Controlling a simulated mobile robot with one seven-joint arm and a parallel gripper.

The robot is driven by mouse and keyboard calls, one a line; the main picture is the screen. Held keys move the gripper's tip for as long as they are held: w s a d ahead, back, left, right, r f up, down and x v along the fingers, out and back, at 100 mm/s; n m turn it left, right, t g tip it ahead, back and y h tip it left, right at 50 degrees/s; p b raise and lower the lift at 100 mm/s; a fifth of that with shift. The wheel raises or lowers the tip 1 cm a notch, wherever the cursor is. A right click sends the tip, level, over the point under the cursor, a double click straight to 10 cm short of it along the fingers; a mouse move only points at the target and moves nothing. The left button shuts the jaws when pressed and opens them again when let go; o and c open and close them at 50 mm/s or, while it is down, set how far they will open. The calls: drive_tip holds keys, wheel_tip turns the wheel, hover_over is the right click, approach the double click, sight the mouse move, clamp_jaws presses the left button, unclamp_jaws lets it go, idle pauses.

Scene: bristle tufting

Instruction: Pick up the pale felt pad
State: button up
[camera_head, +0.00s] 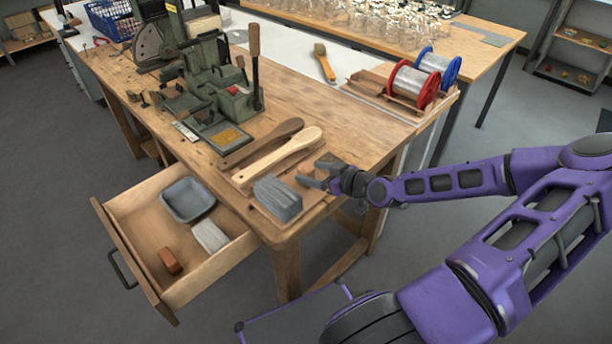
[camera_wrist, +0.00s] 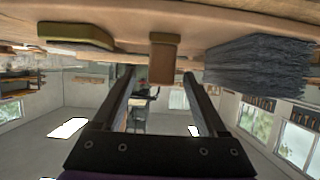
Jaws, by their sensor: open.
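The likely pale felt pad (camera_head: 210,236) is a whitish, flat block lying in the open drawer, near its right wall. It does not show in the wrist view. My gripper (camera_head: 318,176) is at the front right corner of the bench, well to the right of and above the drawer. In the wrist view my gripper (camera_wrist: 160,75) is open, its two dark fingers apart. A small brown block (camera_wrist: 163,58) shows between the fingertips; it also shows in the head view (camera_head: 305,177). I cannot tell whether the fingers touch it.
The drawer (camera_head: 128,197) also holds a grey tray (camera_head: 188,199) and a reddish-brown block (camera_head: 170,261). A grey bristle bundle (camera_head: 277,198), wooden brush handles (camera_head: 278,157) and a green-brown pad (camera_wrist: 70,37) are on the bench near my gripper. A green machine (camera_head: 225,95) stands farther back.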

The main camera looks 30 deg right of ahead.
drive_tip(key=shift+x, duration=1.45)
drive_tip(key=shift+c, duration=0.2)
drive_tip(key=shift+a, duration=0.1)
clamp_jaws()
